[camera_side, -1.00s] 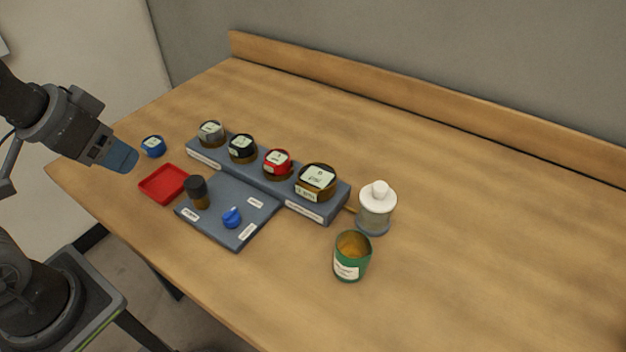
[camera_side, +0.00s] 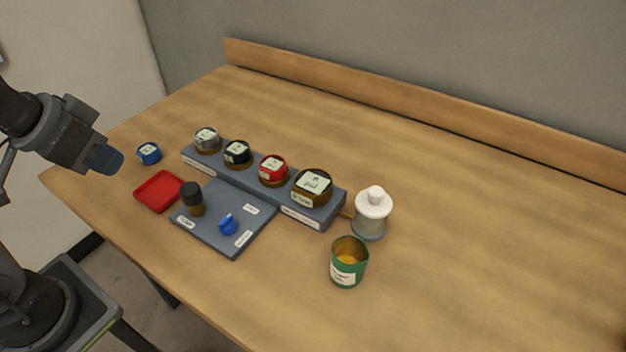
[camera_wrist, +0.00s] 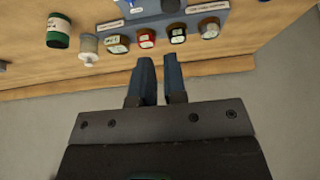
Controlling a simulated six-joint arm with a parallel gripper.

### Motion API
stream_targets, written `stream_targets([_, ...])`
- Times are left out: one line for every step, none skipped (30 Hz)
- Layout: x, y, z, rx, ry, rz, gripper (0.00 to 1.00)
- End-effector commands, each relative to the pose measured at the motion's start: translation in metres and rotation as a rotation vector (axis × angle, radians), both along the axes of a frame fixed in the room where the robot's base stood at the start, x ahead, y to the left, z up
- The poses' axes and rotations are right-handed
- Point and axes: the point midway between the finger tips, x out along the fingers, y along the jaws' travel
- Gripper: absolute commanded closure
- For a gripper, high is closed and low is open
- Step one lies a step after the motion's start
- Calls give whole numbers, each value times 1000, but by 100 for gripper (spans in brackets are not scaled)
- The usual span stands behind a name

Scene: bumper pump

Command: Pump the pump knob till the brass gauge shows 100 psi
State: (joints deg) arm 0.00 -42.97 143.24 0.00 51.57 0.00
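The pump knob looks to be the black knob on a brown stem (camera_side: 191,197), upright on the blue-grey panel (camera_side: 208,222) in the side view. The brass gauge (camera_side: 312,187) is the rightmost and largest on the raised block behind the panel; its reading is too small to make out. It also shows in the wrist view (camera_wrist: 117,45). My gripper (camera_side: 108,160) hangs at the left, above and apart from the table and well away from the knob. In the wrist view its two fingers (camera_wrist: 158,62) are a little apart with nothing between them.
Grey (camera_side: 207,140), black (camera_side: 237,153) and red (camera_side: 273,170) gauges share the block. A blue knob (camera_side: 228,225) is on the panel. A red tray (camera_side: 158,191), small blue gauge (camera_side: 148,153), white-topped bottle (camera_side: 371,213) and green can (camera_side: 348,264) stand around. The table's right is clear.

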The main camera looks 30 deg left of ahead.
Motion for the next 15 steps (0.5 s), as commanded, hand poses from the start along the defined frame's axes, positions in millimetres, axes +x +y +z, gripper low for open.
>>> stream_targets([0,0,0,0,0,0,93])
stream_targets([0,0,0,0,0,0,96])
stream_targets([0,0,0,0,0,0,99])
stream_targets([0,0,0,0,0,0,100])
stream_targets([0,0,0,0,0,0,100])
stream_targets([0,0,0,0,0,0,100])
stream_targets([0,0,0,0,0,0,100])
stream_targets([0,0,0,0,0,0,100])
stream_targets([0,0,0,0,0,0,100])
stream_targets([0,0,0,0,0,0,100])
stream_targets([0,0,0,0,0,0,100])
stream_targets([0,0,0,0,0,0,100])
stream_targets([0,0,0,0,0,0,100])
stream_targets([0,0,0,0,0,0,100])
stream_targets([0,0,0,0,0,0,100])
